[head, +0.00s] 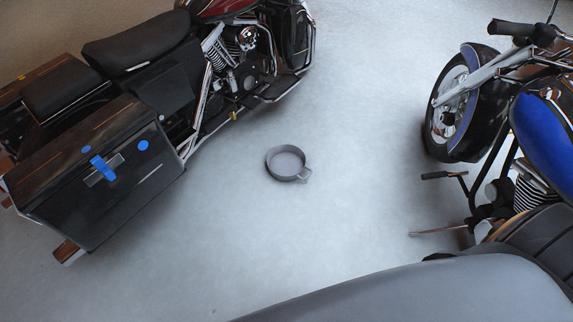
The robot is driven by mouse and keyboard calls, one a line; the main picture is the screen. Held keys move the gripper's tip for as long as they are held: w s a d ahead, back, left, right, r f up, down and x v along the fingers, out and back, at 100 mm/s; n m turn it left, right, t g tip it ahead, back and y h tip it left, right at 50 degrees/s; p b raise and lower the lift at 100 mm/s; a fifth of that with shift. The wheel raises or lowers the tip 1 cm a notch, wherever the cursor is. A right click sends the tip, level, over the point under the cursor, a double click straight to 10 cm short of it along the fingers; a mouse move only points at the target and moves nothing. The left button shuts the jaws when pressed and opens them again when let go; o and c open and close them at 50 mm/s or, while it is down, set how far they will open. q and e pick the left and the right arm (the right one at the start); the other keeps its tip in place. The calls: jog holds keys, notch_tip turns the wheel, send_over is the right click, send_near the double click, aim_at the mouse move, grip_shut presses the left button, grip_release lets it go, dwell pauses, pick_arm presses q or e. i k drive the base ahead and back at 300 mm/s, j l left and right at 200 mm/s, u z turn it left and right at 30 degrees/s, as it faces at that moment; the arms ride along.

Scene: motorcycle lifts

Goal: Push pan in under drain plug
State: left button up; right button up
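A round, shallow grey pan (286,163) sits flat on the floor in the middle of the head view. A short handle or spout sticks out at its lower right. It is apart from the dark red and black motorcycle (140,62), on the open floor to the right of and below its engine (240,58). I cannot make out a drain plug; a small yellowish spot (234,114) shows low on that motorcycle, but I cannot tell what it is. Neither of my grippers is in view.
A black side case (100,180) with blue marks juts out at the left. A blue and black motorcycle (470,105) stands at the right, with a lever-like part (440,231) reaching out low. The pale floor (350,90) between the motorcycles is clear around the pan.

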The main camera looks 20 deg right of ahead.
aim_at(285, 162)
jog(key=i+z, duration=0.15)
jog(key=z, duration=0.2)
jog(key=i+z, duration=0.15)
jog(key=z, duration=0.2)
jog(key=i+z, duration=0.15)
jog(key=z, duration=0.2)
